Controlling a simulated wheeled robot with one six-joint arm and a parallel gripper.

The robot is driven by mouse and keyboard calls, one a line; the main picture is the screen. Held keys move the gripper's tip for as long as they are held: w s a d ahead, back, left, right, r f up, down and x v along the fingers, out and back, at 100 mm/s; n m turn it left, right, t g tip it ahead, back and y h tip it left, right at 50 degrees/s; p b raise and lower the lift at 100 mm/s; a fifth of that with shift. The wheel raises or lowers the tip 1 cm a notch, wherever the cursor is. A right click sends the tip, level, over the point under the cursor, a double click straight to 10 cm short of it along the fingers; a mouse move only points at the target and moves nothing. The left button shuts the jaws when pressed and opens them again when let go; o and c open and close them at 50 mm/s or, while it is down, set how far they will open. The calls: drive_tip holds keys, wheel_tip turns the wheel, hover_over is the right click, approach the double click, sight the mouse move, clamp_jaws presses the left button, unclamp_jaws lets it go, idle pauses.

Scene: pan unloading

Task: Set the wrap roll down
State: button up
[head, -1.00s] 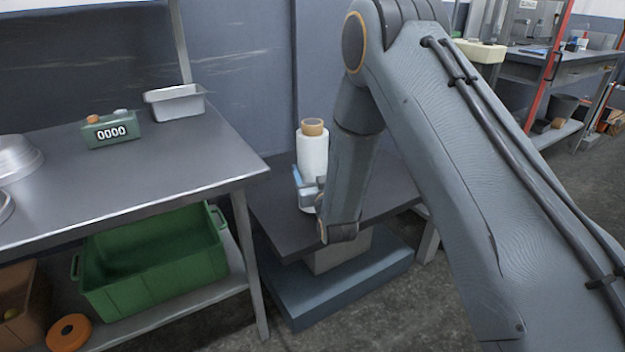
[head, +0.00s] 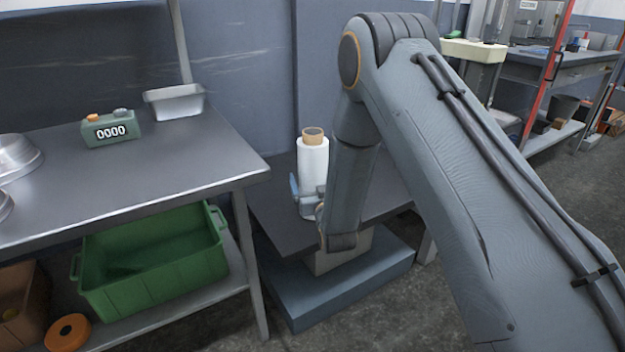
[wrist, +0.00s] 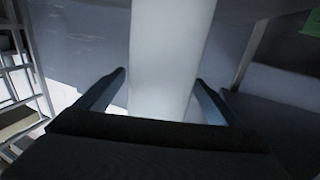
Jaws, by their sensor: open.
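The wrap roll (head: 313,163) is a white cylinder with a brown core at its top. It stands upright on a dark low platform (head: 277,221) beside the metal bench. My gripper (head: 307,197) is low at the roll's side, partly hidden by my arm in the head view. In the wrist view my gripper (wrist: 160,95) is open, with one blue finger on each side of the white roll (wrist: 168,50). Gaps show between the fingers and the roll. The roll's base is hidden behind the gripper.
The metal bench (head: 190,150) at left holds a metal pan (head: 176,103) and a green counter reading 0000 (head: 110,129). A green bin (head: 155,262) and an orange ring (head: 68,332) are on its lower shelf. A blue-grey wall stands behind the platform.

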drive_tip(key=shift+r, duration=0.2)
drive_tip(key=s+d+r+g+h, duration=0.1)
drive_tip(key=s+d+r+g, duration=0.3)
drive_tip(key=s, duration=1.1)
drive_tip(key=s+d+r+g+h+p, duration=0.1)
drive_tip(key=s+d+r+g, duration=0.4)
drive_tip(key=s, duration=1)
drive_tip(key=s+d+r+g+h, duration=0.2)
drive_tip(key=s+d+r+g, duration=0.3)
drive_tip(key=s, duration=1)
drive_tip(key=g, duration=0.3)
drive_tip(key=shift+s+d+r, duration=0.15)
drive_tip(key=shift+s+r, duration=0.1)
